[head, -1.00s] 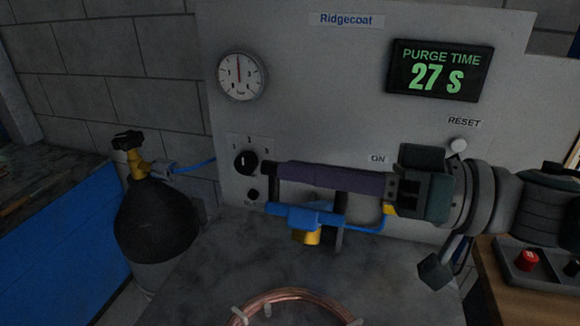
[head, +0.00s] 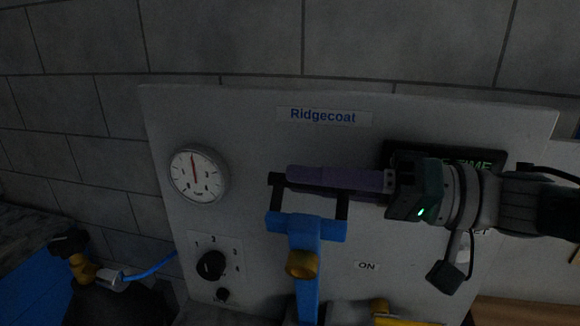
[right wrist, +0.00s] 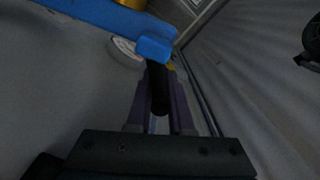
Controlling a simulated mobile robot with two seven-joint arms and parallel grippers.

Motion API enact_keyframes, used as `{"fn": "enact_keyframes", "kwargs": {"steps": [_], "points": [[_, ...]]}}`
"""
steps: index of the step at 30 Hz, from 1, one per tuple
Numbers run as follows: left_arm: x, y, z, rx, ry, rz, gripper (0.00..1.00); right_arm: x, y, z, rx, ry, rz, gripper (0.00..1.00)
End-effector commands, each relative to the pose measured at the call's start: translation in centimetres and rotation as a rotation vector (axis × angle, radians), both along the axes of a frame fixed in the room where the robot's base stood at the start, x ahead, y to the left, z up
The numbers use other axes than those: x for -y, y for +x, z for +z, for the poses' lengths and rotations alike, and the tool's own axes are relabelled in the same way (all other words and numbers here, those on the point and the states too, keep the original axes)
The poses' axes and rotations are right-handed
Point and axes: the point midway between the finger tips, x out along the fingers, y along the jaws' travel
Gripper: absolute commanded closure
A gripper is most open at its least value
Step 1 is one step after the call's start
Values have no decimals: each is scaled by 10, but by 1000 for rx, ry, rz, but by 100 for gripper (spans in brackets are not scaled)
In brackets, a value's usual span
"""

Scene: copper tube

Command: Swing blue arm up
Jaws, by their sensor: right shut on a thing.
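The blue arm (head: 305,242) now stands upright in the head view, in front of the grey panel. It has a blue crosspiece at its top and a yellow knob (head: 302,265) on its front. A black handle (head: 274,185) rises from the crosspiece. My right gripper (head: 291,174), with long purple fingers, comes in from the right and is shut on the black handle. In the right wrist view the handle (right wrist: 158,88) runs between the purple fingers, with the blue arm (right wrist: 95,15) beyond. The arm's lower end is out of frame. My left gripper is not in view.
The panel (head: 250,130) carries a gauge (head: 198,174), a selector knob (head: 210,264) and an ON label (head: 367,266). My right gripper partly hides the display (head: 400,156). A gas bottle valve (head: 82,268) with a blue hose is at lower left.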

Motion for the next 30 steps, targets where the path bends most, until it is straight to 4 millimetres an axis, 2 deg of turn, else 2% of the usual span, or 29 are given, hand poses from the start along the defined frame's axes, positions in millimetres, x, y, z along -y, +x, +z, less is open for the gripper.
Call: {"fn": "enact_keyframes", "kwargs": {"steps": [13, 14, 21, 30], "points": [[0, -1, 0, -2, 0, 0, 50, -1, -1, -1, 0, 0, 2, 100], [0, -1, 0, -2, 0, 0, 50, 0, -1, -1, 0, 0, 2, 77], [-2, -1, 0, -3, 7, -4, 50, 0, -1, -1, 0, -1, 2, 50], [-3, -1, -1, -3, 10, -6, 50, 4, -2, -2, 0, -2, 1, 50]]}}
